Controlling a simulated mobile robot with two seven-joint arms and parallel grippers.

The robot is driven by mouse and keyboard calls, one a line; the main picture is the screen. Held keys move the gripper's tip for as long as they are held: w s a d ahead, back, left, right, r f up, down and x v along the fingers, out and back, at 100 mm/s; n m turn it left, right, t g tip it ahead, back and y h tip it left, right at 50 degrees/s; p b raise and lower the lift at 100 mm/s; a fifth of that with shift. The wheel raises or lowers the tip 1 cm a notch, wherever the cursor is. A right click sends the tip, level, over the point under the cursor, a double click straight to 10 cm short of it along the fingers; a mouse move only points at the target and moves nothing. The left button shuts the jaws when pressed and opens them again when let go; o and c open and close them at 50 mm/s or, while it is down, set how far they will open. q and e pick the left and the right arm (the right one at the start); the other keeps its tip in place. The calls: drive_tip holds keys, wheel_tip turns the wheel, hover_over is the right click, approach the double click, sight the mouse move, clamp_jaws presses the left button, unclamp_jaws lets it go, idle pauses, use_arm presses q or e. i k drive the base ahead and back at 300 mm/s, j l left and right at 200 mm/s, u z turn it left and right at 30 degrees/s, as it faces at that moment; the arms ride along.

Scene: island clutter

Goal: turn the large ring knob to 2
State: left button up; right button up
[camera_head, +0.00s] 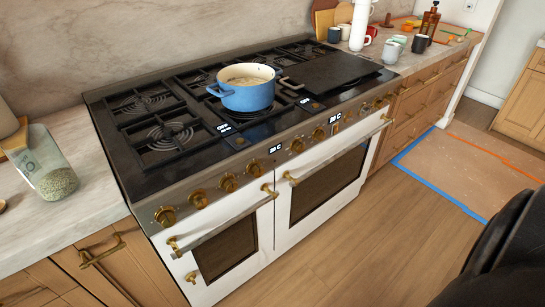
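The wide stove (180,190) has a row of several brass knobs along its front panel. At the left end is one knob (166,216), followed by a second knob (199,200), a third knob (228,183) and more towards the right. Which one is the large ring knob, and its number marks, are too small to tell. Small lit displays on the stovetop seem to read OFF, one left of the pot (224,127) and one to its right (304,101). Panel displays show a temperature (275,149). Neither gripper is in view.
A blue pot (248,95) stands on a middle burner, right of the bare left burners. A dark griddle plate (333,73) lies to its right. The floor in front is clear.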

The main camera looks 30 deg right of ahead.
sight(230, 186)
drive_tip(key=k+l+z, duration=0.1)
drive_tip(key=k+l, duration=0.35)
drive_tip(key=l, duration=0.25)
drive_tip(key=k+l+z, duration=0.15)
drive_tip(key=l, duration=0.25)
drive_tip(key=k+l+z, duration=0.1)
drive_tip(key=k+l, duration=0.15)
drive_tip(key=l, duration=0.1)
